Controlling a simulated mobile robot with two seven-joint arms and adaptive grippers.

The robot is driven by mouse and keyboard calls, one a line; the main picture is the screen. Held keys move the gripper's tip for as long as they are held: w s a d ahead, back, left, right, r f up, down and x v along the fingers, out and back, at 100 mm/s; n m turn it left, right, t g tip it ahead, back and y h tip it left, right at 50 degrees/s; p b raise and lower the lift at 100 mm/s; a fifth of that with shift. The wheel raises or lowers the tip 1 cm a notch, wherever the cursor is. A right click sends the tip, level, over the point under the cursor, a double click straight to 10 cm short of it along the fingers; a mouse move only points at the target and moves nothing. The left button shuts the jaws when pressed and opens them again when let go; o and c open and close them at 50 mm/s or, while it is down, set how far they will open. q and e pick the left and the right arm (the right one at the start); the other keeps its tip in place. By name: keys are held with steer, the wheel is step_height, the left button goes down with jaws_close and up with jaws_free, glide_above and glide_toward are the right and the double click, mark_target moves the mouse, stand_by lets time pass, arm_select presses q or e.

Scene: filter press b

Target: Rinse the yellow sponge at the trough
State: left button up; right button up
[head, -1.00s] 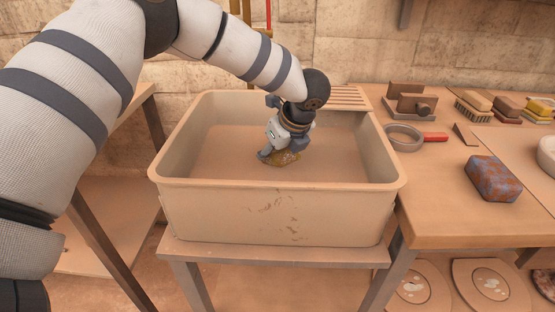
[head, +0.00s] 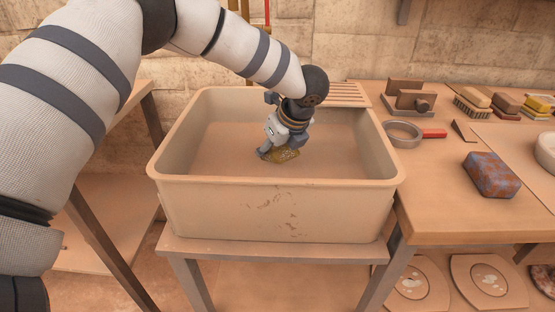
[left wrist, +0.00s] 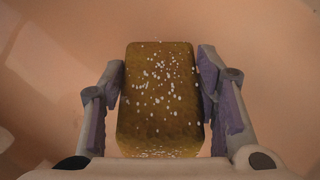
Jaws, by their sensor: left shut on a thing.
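The yellow sponge (head: 284,155) is in my left gripper (head: 278,148), low inside the beige trough (head: 275,208). In the left wrist view the sponge (left wrist: 160,95) looks dark brownish yellow with many white specks. The fingers of my left gripper (left wrist: 162,100) are shut on its two sides. The trough's inside is a plain brownish tan, and I cannot tell where the water surface lies. The gripper hides part of the sponge in the head view. My right gripper is not in view.
A slatted rack (head: 340,94) sits at the trough's back right corner. The table (head: 440,215) on the right holds a ring with a red handle (head: 405,134), a blue-brown block (head: 491,175), a brush (head: 472,105) and more sponges (head: 540,106). The trough walls surround my gripper.

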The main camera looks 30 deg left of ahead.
arm_select(q)
step_height(320, 180, up, 6)
steer(key=shift+p, duration=0.9)
step_height(320, 180, up, 13)
steer(key=p, duration=0.1)
steer(key=shift+p, duration=0.3)
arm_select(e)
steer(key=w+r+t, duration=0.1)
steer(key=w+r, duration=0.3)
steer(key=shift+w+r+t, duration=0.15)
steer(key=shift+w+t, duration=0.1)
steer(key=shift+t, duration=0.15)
arm_select(q)
steer(key=shift+r, duration=0.1)
stand_by(1.1)
step_height(320, 180, up, 4)
steer(key=shift+f, duration=0.1)
stand_by(1.2)
